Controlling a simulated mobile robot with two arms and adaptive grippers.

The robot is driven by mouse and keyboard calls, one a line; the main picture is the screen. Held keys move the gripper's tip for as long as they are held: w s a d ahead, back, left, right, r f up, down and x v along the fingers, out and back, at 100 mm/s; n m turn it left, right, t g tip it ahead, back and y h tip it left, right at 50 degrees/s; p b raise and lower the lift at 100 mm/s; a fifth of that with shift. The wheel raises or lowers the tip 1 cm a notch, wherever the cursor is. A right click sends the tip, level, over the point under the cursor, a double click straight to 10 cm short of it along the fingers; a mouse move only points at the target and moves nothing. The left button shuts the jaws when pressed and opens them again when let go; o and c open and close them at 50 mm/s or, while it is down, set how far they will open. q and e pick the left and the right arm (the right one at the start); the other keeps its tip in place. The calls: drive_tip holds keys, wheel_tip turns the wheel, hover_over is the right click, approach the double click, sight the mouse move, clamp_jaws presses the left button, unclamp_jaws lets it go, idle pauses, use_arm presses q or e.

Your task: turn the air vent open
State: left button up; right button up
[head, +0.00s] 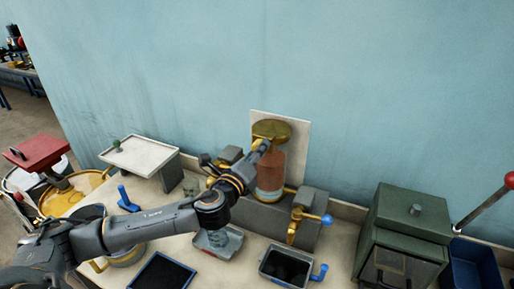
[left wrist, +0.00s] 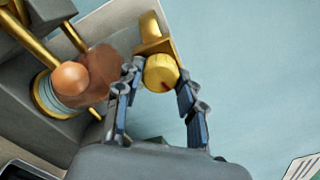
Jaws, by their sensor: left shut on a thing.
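The oil vessel (head: 271,172) stands upright against the wall, with a reddish-brown body and a wide brass top (head: 272,129). My left gripper (head: 258,147) reaches up to the vessel's upper left, just below the brass top. In the left wrist view its two blue-padded fingers (left wrist: 158,92) stand on either side of a round brass knob (left wrist: 161,72), which I take to be the air vent, and are shut on it. A small dark red mark shows at the knob's lower edge. Whether the vent is open cannot be told. My right gripper is not in view.
A brass valve with a blue-knobbed handle (head: 326,219) sits right of the vessel. A green cabinet (head: 405,235) stands at right, a white-topped stand (head: 142,155) at left.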

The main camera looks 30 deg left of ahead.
use_arm(q)
drive_tip(key=shift+f+m, duration=0.1)
drive_tip(key=shift+m, duration=1.3)
drive_tip(key=o, duration=1.2)
drive_tip(key=s, duration=1.2)
drive_tip(key=shift+d, duration=0.3)
